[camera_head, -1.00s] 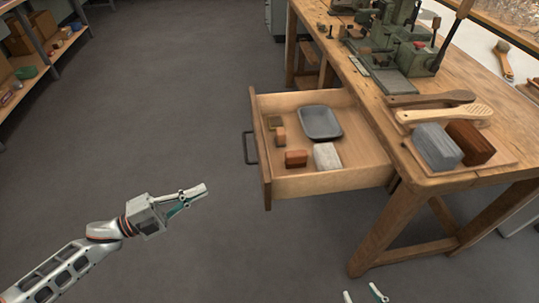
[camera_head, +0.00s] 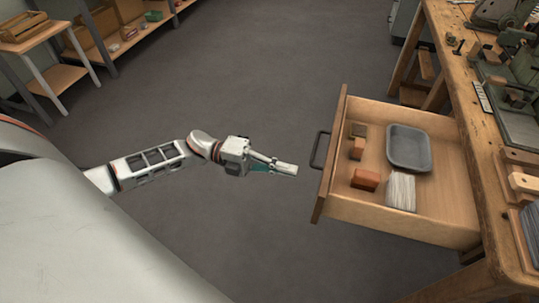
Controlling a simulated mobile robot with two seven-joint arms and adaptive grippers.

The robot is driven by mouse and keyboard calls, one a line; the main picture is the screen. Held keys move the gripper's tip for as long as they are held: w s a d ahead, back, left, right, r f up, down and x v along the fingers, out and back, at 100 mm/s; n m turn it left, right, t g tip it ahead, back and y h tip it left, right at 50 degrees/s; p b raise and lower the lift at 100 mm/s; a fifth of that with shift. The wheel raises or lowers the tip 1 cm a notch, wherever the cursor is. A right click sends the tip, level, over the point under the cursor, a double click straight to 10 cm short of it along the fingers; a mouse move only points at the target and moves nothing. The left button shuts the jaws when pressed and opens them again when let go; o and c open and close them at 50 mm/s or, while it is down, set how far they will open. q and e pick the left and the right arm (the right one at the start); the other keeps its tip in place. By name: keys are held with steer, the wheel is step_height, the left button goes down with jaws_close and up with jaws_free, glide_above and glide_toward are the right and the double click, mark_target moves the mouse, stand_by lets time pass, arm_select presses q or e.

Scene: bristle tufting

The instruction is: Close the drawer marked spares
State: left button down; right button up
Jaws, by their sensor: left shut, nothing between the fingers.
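The wooden drawer (camera_head: 400,222) is pulled out from the workbench toward the left. Its front panel (camera_head: 330,160) carries a dark bar handle (camera_head: 319,150); no marking on the panel is readable from here. My left gripper (camera_head: 296,170) is shut and empty. In the picture it is just left of the drawer front and slightly below the handle, with a small gap between. Inside the drawer are a grey tray (camera_head: 408,150), a pale bristle bundle (camera_head: 400,191) and several small brown blocks (camera_head: 365,179). My right gripper is out of view.
The workbench (camera_head: 480,150) with green machinery (camera_head: 505,15) stands along the right. Shelving (camera_head: 120,45) and a small wooden table (camera_head: 40,45) stand at the upper left. The grey floor (camera_head: 260,80) left of the drawer is clear.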

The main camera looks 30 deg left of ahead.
arm_select(q)
steer(key=x, duration=0.6)
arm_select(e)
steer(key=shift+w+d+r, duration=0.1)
